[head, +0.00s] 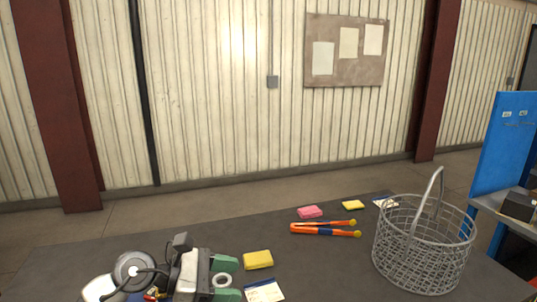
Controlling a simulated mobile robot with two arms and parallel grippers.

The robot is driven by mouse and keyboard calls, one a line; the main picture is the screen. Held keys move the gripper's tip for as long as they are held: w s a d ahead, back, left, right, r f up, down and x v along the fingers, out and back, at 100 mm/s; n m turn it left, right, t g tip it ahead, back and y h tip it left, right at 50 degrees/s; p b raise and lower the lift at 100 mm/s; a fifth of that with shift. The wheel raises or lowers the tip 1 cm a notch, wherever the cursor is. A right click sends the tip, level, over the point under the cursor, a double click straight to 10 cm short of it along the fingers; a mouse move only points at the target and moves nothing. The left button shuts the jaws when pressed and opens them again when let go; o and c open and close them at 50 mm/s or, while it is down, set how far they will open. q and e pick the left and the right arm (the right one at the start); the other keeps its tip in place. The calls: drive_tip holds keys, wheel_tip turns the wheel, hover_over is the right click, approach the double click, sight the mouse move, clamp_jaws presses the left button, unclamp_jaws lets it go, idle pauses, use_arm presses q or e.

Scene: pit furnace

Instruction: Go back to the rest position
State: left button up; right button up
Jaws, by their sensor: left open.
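My left gripper (232,279) is at the lower left of the head view, low over the near part of the dark table (330,270). Its green-tipped fingers are apart, pointing right. A yellow block (258,259) lies just right of the fingertips. My right gripper is not in view.
A wire basket (422,250) with a raised handle stands at the right of the table. Orange tongs (325,231), a pink block (310,212), a smaller yellow block (353,205) and a paper card (264,291) lie on it. A blue panel (502,150) stands at the right.

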use_arm(q)
wheel_tip(320, 180, up, 4)
drive_tip(key=s+n+t+h, duration=0.2)
drive_tip(key=n+t+h, duration=0.2)
drive_tip(key=n+t, duration=0.95)
drive_tip(key=s+a+f+n+y, duration=0.2)
drive_tip(key=a+f+n+y, duration=0.55)
drive_tip(key=n, duration=0.65)
drive_tip(key=s+a+f+n+y, duration=0.1)
drive_tip(key=a+f+n+y, duration=0.35)
drive_tip(key=n+y, duration=0.85)
drive_tip(key=s+a+f+n+g+h, duration=0.1)
drive_tip(key=s+f+n+g, duration=0.5)
drive_tip(key=s, duration=0.4)
drive_tip(key=s+f+n+g+h, duration=0.1)
drive_tip(key=s+f+n+g, duration=0.45)
drive_tip(key=s+f, duration=0.35)
wheel_tip(320, 180, down, 30)
drive_tip(key=s+g+b, duration=0.3)
drive_tip(key=b, duration=0.2)
drive_tip(key=s+a+f+b, duration=0.1)
drive_tip(key=s+f+b, duration=0.1)
drive_tip(key=s+f, duration=0.6)
drive_tip(key=s+a+f+g+b, duration=0.1)
drive_tip(key=s+a+f+b, duration=0.1)
drive_tip(key=s+f, duration=0.6)
wheel_tip(320, 180, down, 4)
drive_tip(key=shift+f+m, duration=0.25)
drive_tip(key=shift+m, duration=0.15)
